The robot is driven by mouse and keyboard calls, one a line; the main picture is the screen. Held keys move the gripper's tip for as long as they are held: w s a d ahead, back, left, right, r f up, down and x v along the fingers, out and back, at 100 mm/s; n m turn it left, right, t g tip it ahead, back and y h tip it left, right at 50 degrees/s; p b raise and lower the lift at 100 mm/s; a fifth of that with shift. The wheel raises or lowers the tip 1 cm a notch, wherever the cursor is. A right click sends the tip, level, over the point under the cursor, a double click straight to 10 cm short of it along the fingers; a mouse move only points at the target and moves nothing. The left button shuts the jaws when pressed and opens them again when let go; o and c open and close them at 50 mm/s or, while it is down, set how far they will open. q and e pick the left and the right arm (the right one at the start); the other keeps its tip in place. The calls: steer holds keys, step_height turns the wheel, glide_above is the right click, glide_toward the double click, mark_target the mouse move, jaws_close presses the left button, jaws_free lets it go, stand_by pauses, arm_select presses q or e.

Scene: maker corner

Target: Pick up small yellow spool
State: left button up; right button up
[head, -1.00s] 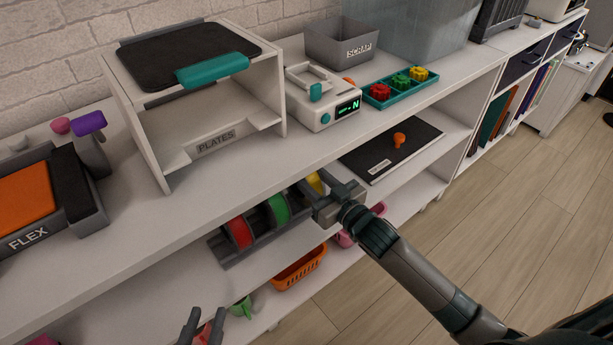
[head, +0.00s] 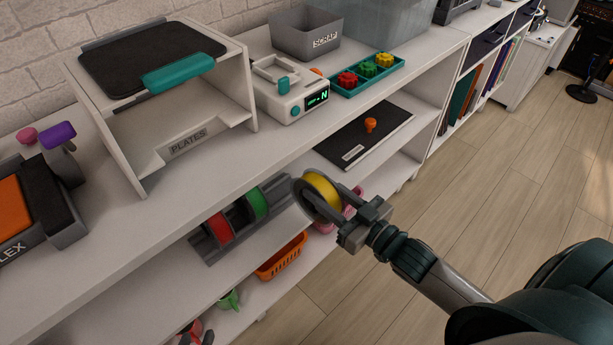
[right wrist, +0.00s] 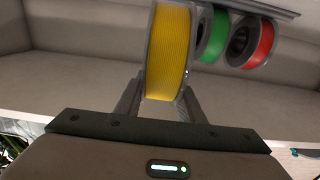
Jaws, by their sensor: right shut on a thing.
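The small yellow spool (head: 321,194) has yellow filament between grey flanges. My right gripper (head: 330,203) is shut on it and holds it out in front of the shelf, to the right of the spool rack. In the right wrist view the yellow spool (right wrist: 168,58) stands between the two fingers (right wrist: 160,100).
A red spool (head: 218,228) and a green spool (head: 256,203) sit in the grey rack (head: 207,251) on the middle shelf. An orange basket (head: 281,257) is below. A black plate with an orange knob (head: 370,125) lies to the right. Open floor is at right.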

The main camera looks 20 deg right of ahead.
mark_target(336, 201)
steer(key=shift+v, duration=1.85)
steer(key=shift+a+r, duration=0.1)
